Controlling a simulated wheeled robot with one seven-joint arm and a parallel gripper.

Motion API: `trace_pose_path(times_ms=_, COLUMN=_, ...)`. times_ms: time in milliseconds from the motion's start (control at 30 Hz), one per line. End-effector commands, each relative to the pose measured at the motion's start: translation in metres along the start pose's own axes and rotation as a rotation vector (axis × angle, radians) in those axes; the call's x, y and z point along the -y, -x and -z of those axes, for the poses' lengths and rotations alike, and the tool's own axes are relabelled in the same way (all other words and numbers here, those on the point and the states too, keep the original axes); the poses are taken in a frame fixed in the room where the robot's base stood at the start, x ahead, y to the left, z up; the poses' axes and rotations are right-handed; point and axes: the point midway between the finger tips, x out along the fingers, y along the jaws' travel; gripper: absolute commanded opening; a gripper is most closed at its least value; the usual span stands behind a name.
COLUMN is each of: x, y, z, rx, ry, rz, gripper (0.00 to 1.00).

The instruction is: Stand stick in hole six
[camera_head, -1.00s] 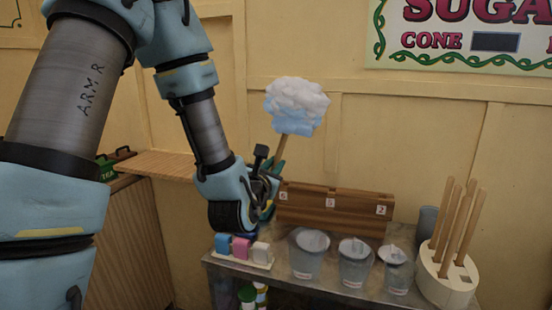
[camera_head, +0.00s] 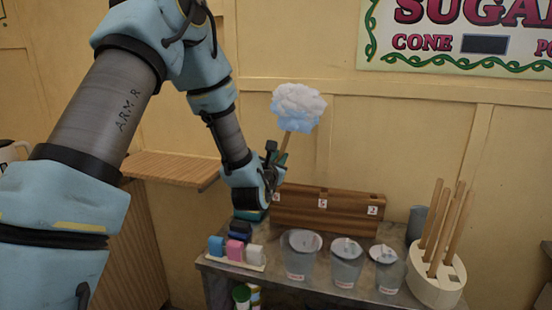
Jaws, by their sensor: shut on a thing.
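My gripper (camera_head: 281,158) is shut on a wooden stick (camera_head: 286,141) topped with a white and pale blue cotton candy puff (camera_head: 299,106). The stick leans slightly right, with the puff upward, in front of the wall. A stepped wooden rack (camera_head: 335,211) stands at the back of the metal table, just right of and below my gripper. Small white number labels show on it, one reading 2 at its right end. Its left end is partly behind my gripper, and its holes cannot be made out, hole six included. The stick's lower end is hidden by the gripper.
Several clear tubs (camera_head: 302,255) line the front of the metal table (camera_head: 322,289). A cream holder (camera_head: 436,288) with several bare sticks stands at the right, beside a grey cup (camera_head: 416,222). Blue, pink and white blocks (camera_head: 238,249) sit at the left. A wooden shelf (camera_head: 170,168) juts from the wall.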

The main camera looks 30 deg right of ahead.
Motion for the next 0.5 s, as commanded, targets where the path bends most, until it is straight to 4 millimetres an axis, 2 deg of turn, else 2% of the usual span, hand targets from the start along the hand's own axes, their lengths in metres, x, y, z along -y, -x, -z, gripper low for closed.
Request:
trace_pose_path(times_ms=367, x=0.002, y=-0.051, z=0.005, rx=0.001, ry=0.0, rz=0.0, gripper=0.0)
trace_pose_path(times_ms=500, x=0.009, y=-0.051, z=0.026, rx=-0.002, ry=-0.001, rz=0.002, gripper=0.0)
